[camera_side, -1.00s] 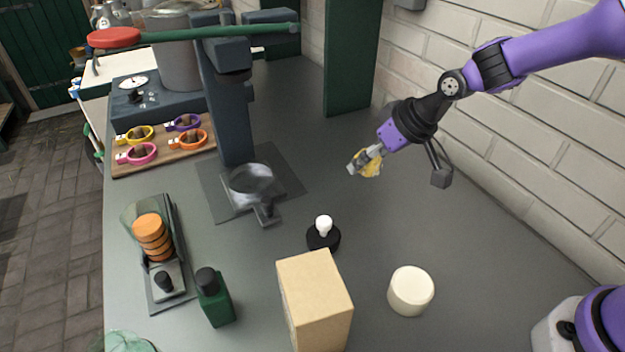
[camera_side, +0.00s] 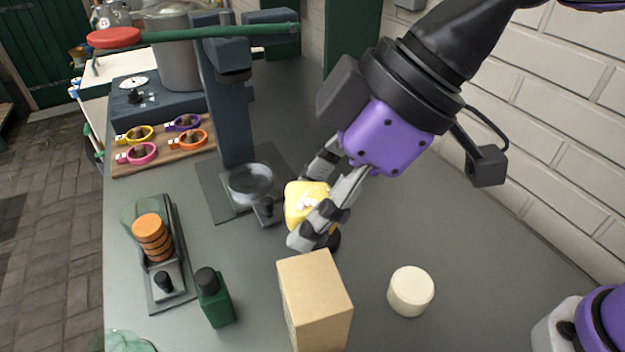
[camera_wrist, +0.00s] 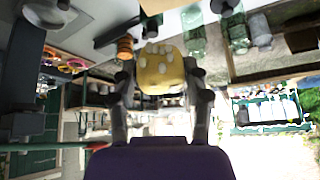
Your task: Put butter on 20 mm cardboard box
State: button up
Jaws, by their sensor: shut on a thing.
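The butter is a yellow block with pale spots (camera_side: 303,203). My gripper (camera_side: 312,212) is shut on it, with a finger on either side. In the wrist view the butter (camera_wrist: 160,68) sits between the two fingertips (camera_wrist: 162,80). The cardboard box (camera_side: 315,298) is a plain tan box standing upright at the front of the counter. The butter is held in the air, and in the side view it appears just above and behind the box's top, apart from it. I cannot tell which box, if any, is the 20 mm one.
A white round puck (camera_side: 410,290) lies right of the box. A green bottle (camera_side: 214,297) and a slicer-like holder with orange discs (camera_side: 152,237) stand to the left. A press with a green lever (camera_side: 228,90) stands behind. A black tamper is mostly hidden behind my gripper.

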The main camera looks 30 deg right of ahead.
aim_at(294, 284)
jog(key=shift+s+a+f+n, duration=0.3)
jog(key=shift+s+f+n, duration=0.2)
jog(key=shift+s+f, duration=0.25)
notch_tip(294, 284, down, 6)
jog(key=shift+r, duration=0.15)
jog(key=o, duration=1.1)
jog(key=shift+w, duration=0.1)
jog(key=shift+o, duration=0.2)
